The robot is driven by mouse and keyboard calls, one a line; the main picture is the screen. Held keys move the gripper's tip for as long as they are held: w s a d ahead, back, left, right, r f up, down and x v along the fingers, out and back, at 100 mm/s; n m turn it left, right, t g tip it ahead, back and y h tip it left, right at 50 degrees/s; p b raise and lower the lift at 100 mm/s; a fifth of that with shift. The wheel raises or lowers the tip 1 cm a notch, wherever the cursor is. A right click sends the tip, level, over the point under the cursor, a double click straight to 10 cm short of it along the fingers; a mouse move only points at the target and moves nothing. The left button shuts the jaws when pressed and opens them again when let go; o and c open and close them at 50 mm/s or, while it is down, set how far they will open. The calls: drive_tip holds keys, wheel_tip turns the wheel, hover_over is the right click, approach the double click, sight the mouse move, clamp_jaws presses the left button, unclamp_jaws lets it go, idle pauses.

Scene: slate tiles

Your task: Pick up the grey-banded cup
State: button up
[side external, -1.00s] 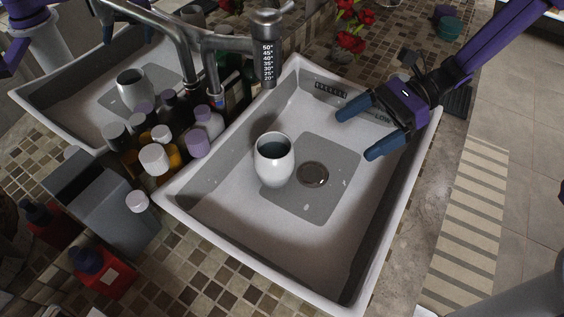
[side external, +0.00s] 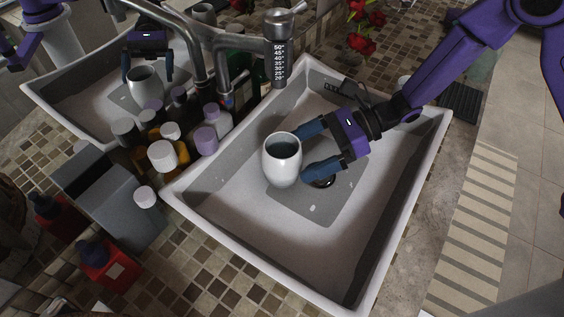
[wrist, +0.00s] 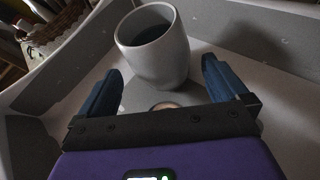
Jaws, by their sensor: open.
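A pale whitish-grey cup (side external: 283,162) stands upright in the sink (side external: 232,221), with a darker inside; I cannot make out a clear grey band on it. In the wrist view the cup (wrist: 153,50) is ahead of the fingers, slightly left of the middle between them. My gripper (side external: 308,152) is open and low in the sink, to the right of the cup in the side view. Its two blue fingers point at the cup, with the fingertips close to its side. Whether a fingertip touches it I cannot tell.
The sink walls surround the cup and my gripper. The faucet (side external: 278,50) rises behind the cup. Several bottles (side external: 163,156) crowd the left rim. The drain (side external: 322,180) is partly hidden under a finger. The sink's front floor is clear. A mirror reflects the scene.

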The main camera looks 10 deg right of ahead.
sight(282, 162)
drive_tip(key=shift+x, duration=2.7)
drive_tip(key=shift+r, duration=0.1)
drive_tip(key=c, duration=1.4)
drive_tip(key=shift+r, duration=0.1)
